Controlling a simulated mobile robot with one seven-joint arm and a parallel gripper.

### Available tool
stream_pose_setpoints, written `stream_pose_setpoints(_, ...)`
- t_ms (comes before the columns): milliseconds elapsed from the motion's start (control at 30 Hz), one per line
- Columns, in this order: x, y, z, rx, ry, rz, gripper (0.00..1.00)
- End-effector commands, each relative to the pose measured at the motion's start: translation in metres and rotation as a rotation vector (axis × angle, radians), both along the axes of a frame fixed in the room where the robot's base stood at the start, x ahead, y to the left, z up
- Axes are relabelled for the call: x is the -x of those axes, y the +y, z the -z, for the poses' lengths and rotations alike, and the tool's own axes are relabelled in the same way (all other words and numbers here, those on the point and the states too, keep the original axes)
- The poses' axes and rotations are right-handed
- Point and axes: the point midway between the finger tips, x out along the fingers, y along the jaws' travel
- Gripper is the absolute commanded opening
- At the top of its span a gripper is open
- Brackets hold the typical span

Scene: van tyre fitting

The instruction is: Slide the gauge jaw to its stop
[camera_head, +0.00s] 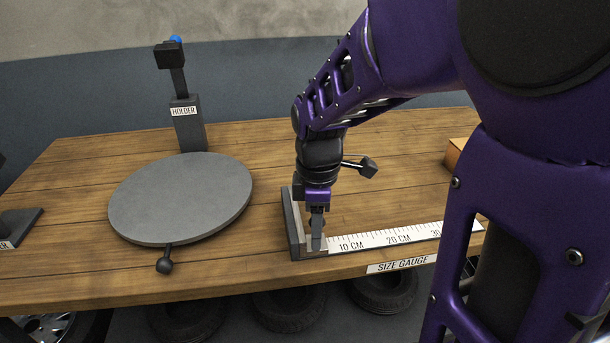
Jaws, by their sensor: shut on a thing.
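The size gauge (385,238) lies along the front right of the wooden bench, a white scale marked 10, 20 and 30 cm with a dark upright end plate (293,226) at its left end. My gripper (317,232) points down at the left end of the scale, close to the right of the end plate. It is shut on the gauge jaw (317,246), a small grey piece left of the 10 cm mark. My fingers hide much of the jaw, and I cannot tell whether it touches the end plate.
A round grey turntable (181,197) with a dark knob (164,265) stands left of the gauge. A holder post (187,123) with a blue tip stands behind it. An orange-brown block (456,155) sits at the back right. Tyres (290,308) lie below the bench.

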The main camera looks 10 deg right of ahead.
Motion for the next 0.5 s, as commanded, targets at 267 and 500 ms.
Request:
stream_pose_setpoints(267, 0.0000, 0.0063, 0.0000, -0.006, -0.001, -0.002, 0.00)
stream_pose_setpoints(500, 0.0000, 0.0052, 0.0000, -0.005, -0.001, -0.001, 0.68)
